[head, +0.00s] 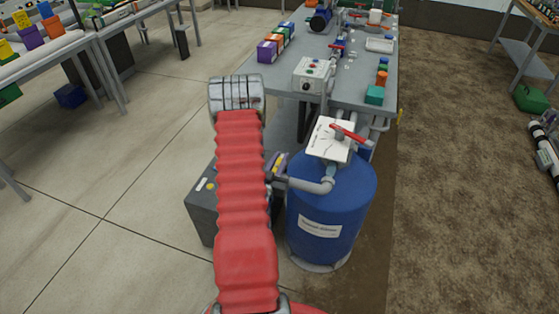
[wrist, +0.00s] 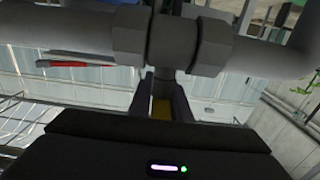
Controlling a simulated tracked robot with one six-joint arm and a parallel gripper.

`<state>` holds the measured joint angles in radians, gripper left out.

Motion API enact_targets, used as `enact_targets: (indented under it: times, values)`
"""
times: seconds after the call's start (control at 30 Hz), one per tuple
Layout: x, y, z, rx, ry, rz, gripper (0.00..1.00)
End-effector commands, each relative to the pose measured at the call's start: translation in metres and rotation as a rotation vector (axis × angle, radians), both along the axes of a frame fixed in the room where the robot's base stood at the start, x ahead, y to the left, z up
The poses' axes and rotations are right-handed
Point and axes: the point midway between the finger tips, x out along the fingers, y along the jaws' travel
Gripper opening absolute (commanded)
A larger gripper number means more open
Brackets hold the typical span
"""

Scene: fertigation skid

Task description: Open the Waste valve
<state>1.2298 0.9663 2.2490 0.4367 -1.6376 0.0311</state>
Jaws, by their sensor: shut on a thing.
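In the wrist view my gripper (wrist: 163,106) has its dark fingers closed in under a grey pipe valve (wrist: 172,42). A short grey part of that valve comes down between the fingers, with a yellowish patch there. The held part looks like the valve's handle, seen nearly end-on; its turn cannot be told. No readable label shows that this is the Waste valve. In the head view my red arm reaches forward to its silver wrist, and the fingertips cannot be clearly made out beside the grey pipe (head: 312,185).
A blue tank (head: 335,225) stands right of my arm, with a red lever (head: 350,133) on a white plate above it. A grey bench (head: 345,75) with boxes and fittings lies beyond. Another red lever (wrist: 75,63) shows in the wrist view. The floor at left is open.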

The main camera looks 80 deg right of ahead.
Motion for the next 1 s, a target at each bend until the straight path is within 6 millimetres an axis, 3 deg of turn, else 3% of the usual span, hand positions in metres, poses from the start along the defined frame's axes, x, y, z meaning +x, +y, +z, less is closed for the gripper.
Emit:
enact_targets:
  times: [0.13,0.67,1.0]
  values:
    - [0.0006,0.0,0.0,0.0,0.0,0.002,0.0]
    - [0.0022,-0.0007,-0.0004,0.001,0.0,0.048,0.0]
    - [0.0064,-0.0011,0.0002,-0.001,-0.001,0.186,0.0]
